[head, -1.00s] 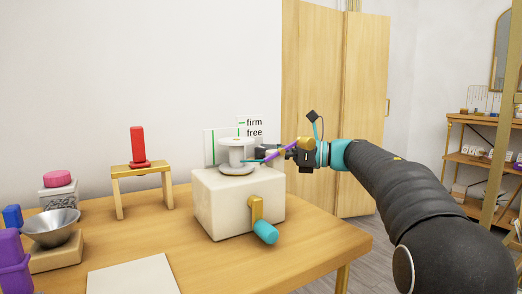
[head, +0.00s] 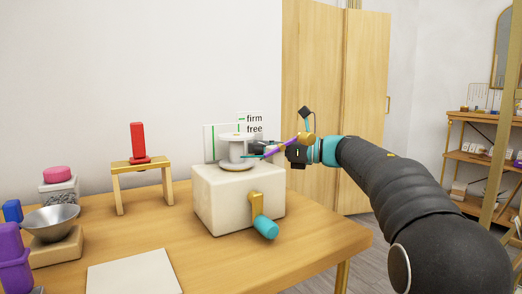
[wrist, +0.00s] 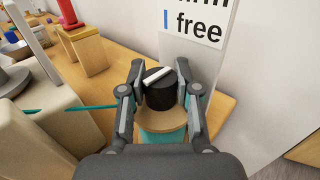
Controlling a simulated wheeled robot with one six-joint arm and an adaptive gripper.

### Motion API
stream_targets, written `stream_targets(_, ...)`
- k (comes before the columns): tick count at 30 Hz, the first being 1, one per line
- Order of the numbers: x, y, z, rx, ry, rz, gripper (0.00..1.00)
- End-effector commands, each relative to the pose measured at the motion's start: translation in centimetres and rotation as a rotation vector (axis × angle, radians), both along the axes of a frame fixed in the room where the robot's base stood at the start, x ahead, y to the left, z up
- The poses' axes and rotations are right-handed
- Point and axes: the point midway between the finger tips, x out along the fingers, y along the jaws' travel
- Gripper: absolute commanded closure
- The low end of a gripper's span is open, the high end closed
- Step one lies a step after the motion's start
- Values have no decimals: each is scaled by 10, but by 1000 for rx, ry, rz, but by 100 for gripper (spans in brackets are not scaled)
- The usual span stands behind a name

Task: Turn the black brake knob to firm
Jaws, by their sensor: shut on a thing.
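The black brake knob (wrist: 163,95) stands between the two fingers of my gripper (wrist: 160,88) in the wrist view. The fingers are shut on its sides. A white pointer bar (wrist: 157,74) lies slantwise across its top, and a round tan base (wrist: 160,125) is below it. In the head view my gripper (head: 264,148) is behind the right side of the white spool (head: 237,152), and the knob cannot be made out. The sign (head: 253,124) reads firm above free. The wrist view shows free whole and firm cut off at the top.
The spool stands on a cream box (head: 222,200) with a teal-handled crank (head: 264,227) at its front. A wooden stand (head: 143,167) with a red post (head: 138,140) is to the left. A metal bowl (head: 50,222) and purple containers are at the far left.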

Motion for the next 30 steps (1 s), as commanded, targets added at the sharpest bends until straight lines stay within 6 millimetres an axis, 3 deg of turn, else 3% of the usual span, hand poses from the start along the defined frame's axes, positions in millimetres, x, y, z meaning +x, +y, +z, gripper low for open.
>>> stream_targets(18, -1, 0, -2, 2, -2, -377, 100)
stream_targets(30, 0, 0, 0, 1, 0, -498, 100)
